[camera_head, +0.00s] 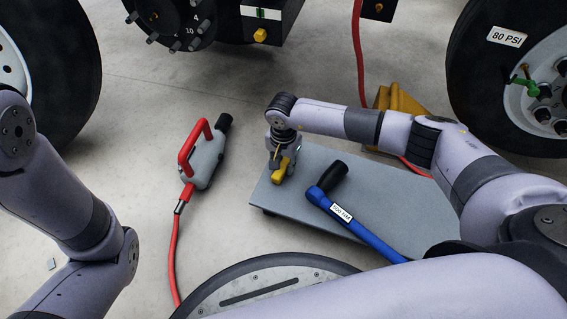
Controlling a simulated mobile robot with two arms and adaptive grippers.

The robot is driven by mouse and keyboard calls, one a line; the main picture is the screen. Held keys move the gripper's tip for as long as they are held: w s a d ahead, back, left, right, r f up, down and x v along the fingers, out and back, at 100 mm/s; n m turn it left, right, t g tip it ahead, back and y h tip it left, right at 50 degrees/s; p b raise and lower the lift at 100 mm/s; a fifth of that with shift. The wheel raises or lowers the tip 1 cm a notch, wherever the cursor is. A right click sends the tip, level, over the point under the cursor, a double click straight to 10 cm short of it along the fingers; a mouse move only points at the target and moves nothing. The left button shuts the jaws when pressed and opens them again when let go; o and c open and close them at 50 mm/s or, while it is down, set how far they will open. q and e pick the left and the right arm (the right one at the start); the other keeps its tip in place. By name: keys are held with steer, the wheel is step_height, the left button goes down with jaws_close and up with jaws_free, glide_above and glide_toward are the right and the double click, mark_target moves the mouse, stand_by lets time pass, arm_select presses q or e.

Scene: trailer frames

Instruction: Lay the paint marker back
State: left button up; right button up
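The yellow paint marker (280,173) is at the left end of the grey board, near its upper left corner. My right gripper (281,166) points down over that corner, with the marker between its fingers. It looks shut on the marker. The marker is low, close to the board's surface; I cannot tell if it touches. Part of the marker is hidden by the fingers. My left arm shows at the left, but its gripper is out of view.
The low grey board (350,190) also carries a blue torque wrench (352,216) with a black grip. A grey tool with a red handle (203,160) and red hose lies on the floor to the left. A yellow chock (402,101) stands behind the board. Tyres (468,70) flank the scene.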

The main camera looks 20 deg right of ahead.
steer(key=o, duration=0.4)
steer(key=shift+r, duration=0.1)
